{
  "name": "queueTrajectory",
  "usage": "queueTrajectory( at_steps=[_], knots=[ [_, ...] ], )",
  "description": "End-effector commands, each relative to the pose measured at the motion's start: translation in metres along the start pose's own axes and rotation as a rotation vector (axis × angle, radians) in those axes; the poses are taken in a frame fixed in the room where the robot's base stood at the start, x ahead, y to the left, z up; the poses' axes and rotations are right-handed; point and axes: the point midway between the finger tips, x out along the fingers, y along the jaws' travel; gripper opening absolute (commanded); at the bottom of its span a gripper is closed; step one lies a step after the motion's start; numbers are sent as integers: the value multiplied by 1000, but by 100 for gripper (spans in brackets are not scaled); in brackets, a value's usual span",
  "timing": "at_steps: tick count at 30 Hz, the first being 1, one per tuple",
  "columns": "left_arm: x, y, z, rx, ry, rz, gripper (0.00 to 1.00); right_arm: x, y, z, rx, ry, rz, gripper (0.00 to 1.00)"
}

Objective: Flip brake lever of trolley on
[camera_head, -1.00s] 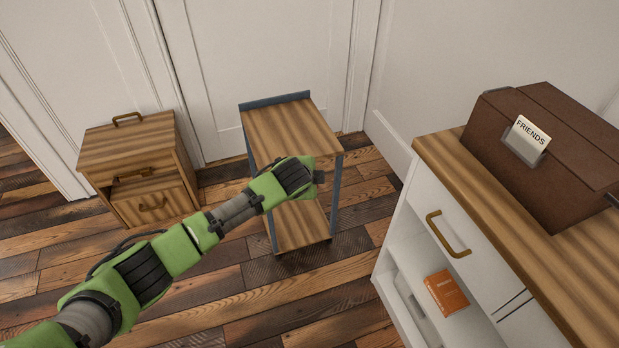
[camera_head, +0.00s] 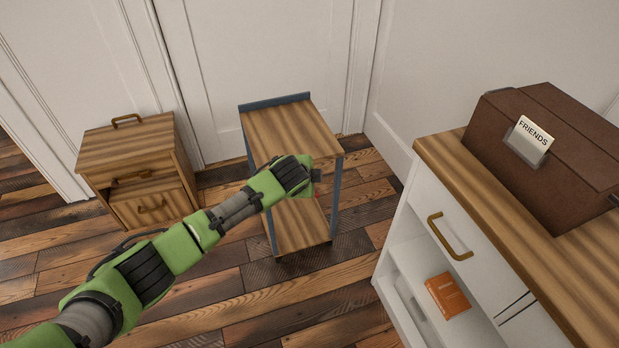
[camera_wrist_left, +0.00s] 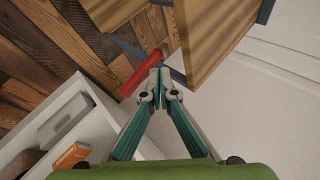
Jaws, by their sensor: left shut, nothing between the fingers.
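The trolley (camera_head: 285,130) has a wooden top, a lower wooden shelf (camera_head: 300,224) and blue-grey metal posts. It stands against the white door. Its red brake lever (camera_wrist_left: 143,75) shows in the left wrist view, beside the fingertips; a small bit of red (camera_head: 318,194) shows below my gripper in the head view. My left gripper (camera_head: 318,179) is at the trolley's near right side, below the top. In the left wrist view my left gripper (camera_wrist_left: 161,76) is shut and empty, its tips close to or touching the lever; I cannot tell which. My right gripper is out of view.
A white cabinet (camera_head: 412,240) with a wooden top stands at the right, near the trolley. It holds a brown box (camera_head: 545,155) on top and an orange book (camera_head: 447,294) inside. A small wooden cabinet (camera_head: 130,150) is at the left. Open plank floor lies between.

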Motion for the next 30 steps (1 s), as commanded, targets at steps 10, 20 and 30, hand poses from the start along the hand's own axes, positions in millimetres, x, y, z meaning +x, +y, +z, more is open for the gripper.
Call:
queueTrajectory(
  at_steps=[10,20,30],
  knots=[
    [-10,0,-1,-1,2,-1,0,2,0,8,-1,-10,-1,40],
    [-61,0,0,1,2,-2,0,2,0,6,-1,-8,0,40],
    [-111,0,0,0,1,-1,0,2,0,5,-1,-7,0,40]
  ],
)
